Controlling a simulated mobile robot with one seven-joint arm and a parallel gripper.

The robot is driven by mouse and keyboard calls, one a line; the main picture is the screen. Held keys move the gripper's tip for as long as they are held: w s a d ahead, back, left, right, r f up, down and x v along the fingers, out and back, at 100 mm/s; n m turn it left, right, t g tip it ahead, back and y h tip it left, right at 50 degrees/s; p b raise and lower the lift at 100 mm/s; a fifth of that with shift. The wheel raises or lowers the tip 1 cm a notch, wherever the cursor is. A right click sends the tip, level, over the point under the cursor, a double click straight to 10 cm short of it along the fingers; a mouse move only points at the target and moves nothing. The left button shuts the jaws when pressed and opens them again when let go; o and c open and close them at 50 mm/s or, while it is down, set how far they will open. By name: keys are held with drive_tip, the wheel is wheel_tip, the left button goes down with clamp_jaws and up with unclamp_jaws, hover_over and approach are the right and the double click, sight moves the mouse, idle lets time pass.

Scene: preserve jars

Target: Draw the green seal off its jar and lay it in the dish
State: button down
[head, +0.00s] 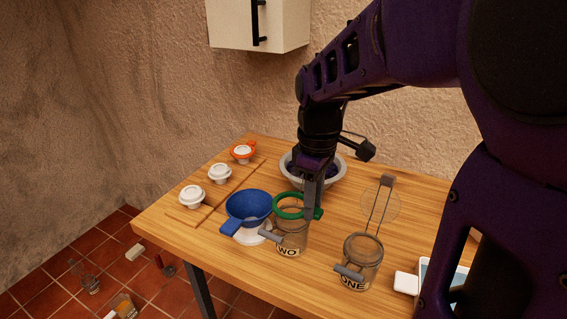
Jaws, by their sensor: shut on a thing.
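The green seal (279,213) is a ring with a tab on its right side. It is at the mouth of the glass jar labelled TWO (291,238); I cannot tell whether it touches the rim or sits just above it. My gripper (314,212) points down at the jar's right side and is shut on the seal near its tab. The fingers hide part of the ring. A white dish (254,239) lies left of the jar, partly hidden under a blue funnel-like cup with a handle (248,206).
A jar labelled ONE (361,262) stands to the right with its wire lid raised. A grey bowl (335,184) of dark fruit is behind my gripper. A white device (407,283) lies at the right.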

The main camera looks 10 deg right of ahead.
drive_tip(key=shift+r, duration=0.25)
wheel_tip(320, 180, up, 4)
drive_tip(key=p, duration=0.4)
idle(0.3)
